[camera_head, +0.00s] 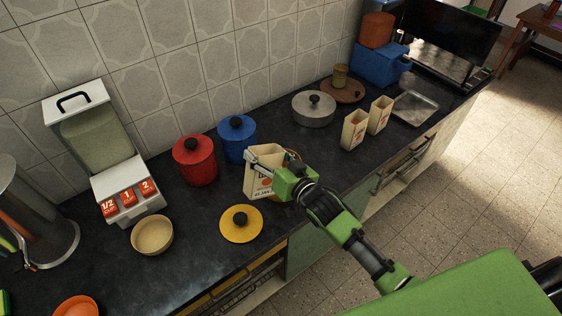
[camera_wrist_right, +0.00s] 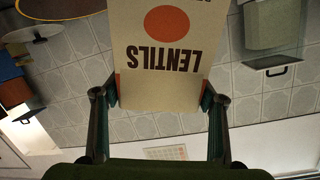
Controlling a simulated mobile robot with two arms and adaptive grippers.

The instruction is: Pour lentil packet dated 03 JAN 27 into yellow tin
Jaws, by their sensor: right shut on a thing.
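My right gripper (camera_head: 268,171) is shut on a cream lentil packet (camera_head: 259,180), held above the counter beside the blue pot. In the right wrist view the packet (camera_wrist_right: 165,75) shows an orange disc and the word LENTILS, upside down, between the fingers (camera_wrist_right: 160,98). A date line shows in the head view but is too small to read surely. A yellow lid with a black knob (camera_head: 240,226) lies flat on the counter in front of the packet. Behind the packet and gripper, a yellowish rim (camera_head: 292,154) barely shows; the rest is hidden. My left gripper is out of view.
Two more cream packets (camera_head: 355,131) (camera_head: 380,116) stand to the right. A red pot (camera_head: 195,161), blue pot (camera_head: 236,139) and steel pan (camera_head: 314,110) stand along the back. A dispenser (camera_head: 126,188) and tan bowl (camera_head: 152,236) are at left. The counter before the lid is clear.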

